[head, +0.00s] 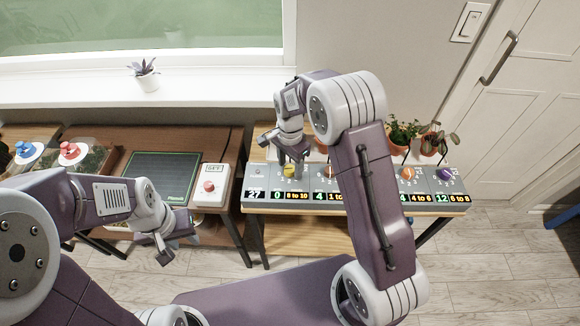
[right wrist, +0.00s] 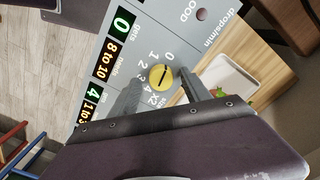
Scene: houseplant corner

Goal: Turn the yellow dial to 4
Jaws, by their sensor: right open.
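The yellow dial (head: 290,171) is at the left part of the grey control panel (head: 257,184). In the right wrist view the dial (right wrist: 161,77) is round, with a dark line across it and printed numbers 0 to 4 beside it. The display under it (head: 277,195) reads 0, next to a label "8 to 10". My right gripper (head: 290,157) points down over the dial; its open fingers (right wrist: 158,92) lie to either side of the dial in the wrist view. Whether they touch it is unclear. My left gripper (head: 165,245) hangs empty at lower left, away from the panel.
An orange dial (head: 408,173) and a purple dial (head: 444,174) sit further right on the panel; my right arm hides part of it. Potted plants (head: 402,132) stand behind. A red button box (head: 209,187) and a dark screen (head: 160,176) are on the left table.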

